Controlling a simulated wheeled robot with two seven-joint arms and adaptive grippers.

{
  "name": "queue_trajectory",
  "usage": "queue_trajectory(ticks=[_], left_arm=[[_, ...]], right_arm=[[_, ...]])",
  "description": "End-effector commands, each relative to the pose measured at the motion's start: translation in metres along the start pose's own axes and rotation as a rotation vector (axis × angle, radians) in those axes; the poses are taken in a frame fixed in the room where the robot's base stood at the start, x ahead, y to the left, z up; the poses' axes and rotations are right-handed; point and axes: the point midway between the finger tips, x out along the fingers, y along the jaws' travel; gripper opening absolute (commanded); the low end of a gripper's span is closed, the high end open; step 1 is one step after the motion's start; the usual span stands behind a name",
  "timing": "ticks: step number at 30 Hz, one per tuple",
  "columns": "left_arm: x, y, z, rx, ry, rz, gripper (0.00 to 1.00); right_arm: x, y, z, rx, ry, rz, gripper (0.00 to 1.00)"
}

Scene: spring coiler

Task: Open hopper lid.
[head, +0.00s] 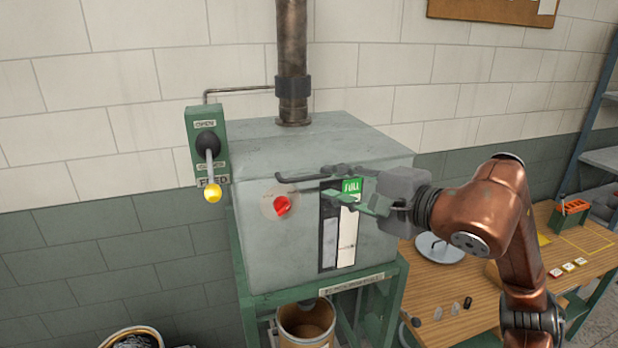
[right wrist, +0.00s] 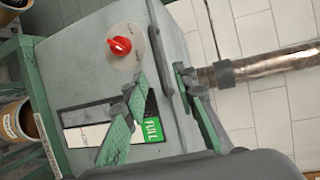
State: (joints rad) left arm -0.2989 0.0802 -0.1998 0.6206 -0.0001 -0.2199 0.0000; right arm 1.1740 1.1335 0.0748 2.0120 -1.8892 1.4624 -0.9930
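The hopper (head: 300,235) is a grey metal box with a closed, flat top lid (head: 250,140). A dark bar handle (head: 290,178) runs along the upper front edge; it shows in the right wrist view (right wrist: 161,50) too. My right gripper (head: 328,184) comes in from the right at the front of the box. In the right wrist view its two green-padded fingers (right wrist: 162,80) are spread, one on each side of the bar handle. I cannot tell whether either finger touches it. Part of the handle is hidden by the fingers. My left gripper is in neither view.
A red knob (head: 281,206) and a level window with a green FULL label (head: 352,186) are on the front. A feed lever with a yellow ball (head: 212,194) is at left. A pipe (head: 292,60) rises from the top. A wooden bench (head: 475,290) stands at right.

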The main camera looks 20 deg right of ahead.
Motion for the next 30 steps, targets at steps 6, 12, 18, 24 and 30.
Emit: queue_trajectory(ticks=[6, 12, 18, 24, 30], left_arm=[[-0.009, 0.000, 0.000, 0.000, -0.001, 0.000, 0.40], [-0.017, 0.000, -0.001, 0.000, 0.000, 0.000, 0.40], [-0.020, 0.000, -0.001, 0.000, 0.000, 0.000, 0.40], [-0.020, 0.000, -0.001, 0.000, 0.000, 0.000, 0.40], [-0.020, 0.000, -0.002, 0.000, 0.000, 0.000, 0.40]], right_arm=[[0.030, -0.001, 0.001, 0.001, -0.002, 0.005, 0.26], [0.059, 0.000, 0.001, 0.002, -0.002, 0.005, 0.26], [0.074, 0.001, 0.000, 0.002, -0.001, 0.003, 0.26], [0.075, 0.001, 0.000, 0.001, -0.001, 0.003, 0.26], [0.075, 0.001, 0.001, 0.001, -0.001, 0.003, 0.17]])
